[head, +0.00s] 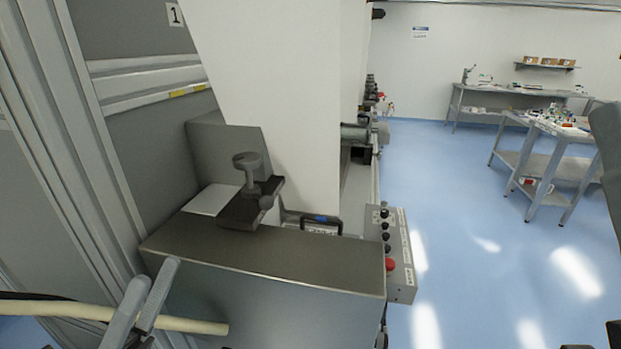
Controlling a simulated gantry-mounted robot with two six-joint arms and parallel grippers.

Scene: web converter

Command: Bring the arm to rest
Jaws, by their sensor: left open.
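My left gripper (156,272) shows at the lower left, its two grey fingers pointing up and apart with nothing between them. It is in front of the left end of a grey metal housing (270,256). A cream-coloured hose or rod (60,311) passes behind the fingers and ends against the housing's front; I cannot tell whether they touch.
A clamp-like fitting with a knob (247,162) stands on the housing. A control box (400,250) with black knobs and a red button is at its right end. Blue floor (450,210) lies open towards the workbenches (570,150).

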